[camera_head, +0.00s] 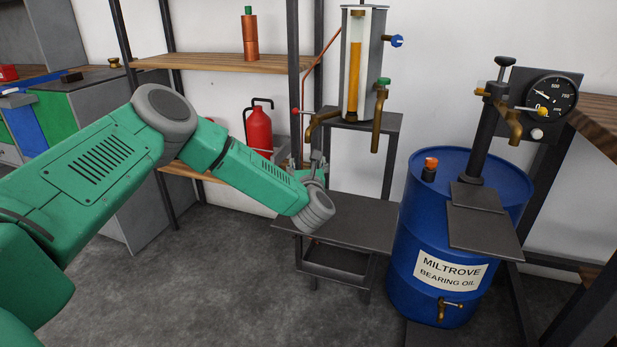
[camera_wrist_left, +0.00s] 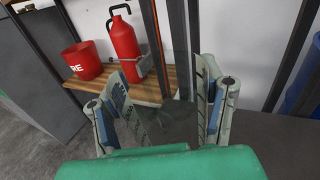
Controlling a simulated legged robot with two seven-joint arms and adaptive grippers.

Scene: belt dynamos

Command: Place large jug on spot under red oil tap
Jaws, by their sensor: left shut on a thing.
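The red oil tap (camera_head: 318,122) is a brass spout with a red knob, on the left of a glass oil column (camera_head: 354,80). Below the column is a low dark bench (camera_head: 355,222); no spot marking can be made out on it. My left gripper (camera_head: 316,165) is under the red tap, above the bench's back left part, partly behind my wrist. In the left wrist view its fingers (camera_wrist_left: 172,112) are apart, with a faint see-through shape (camera_wrist_left: 174,125) between them, seemingly the large jug held by the gripper. The jug's outline is unclear. My right gripper is out of view.
A blue oil drum (camera_head: 408,255) with a dark platform (camera_head: 482,232) stands right of the bench. A red extinguisher (camera_head: 259,130) and a red bucket (camera_wrist_left: 82,60) sit on the wooden shelf at left. Dark rack posts (camera_head: 293,60) rise behind my gripper.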

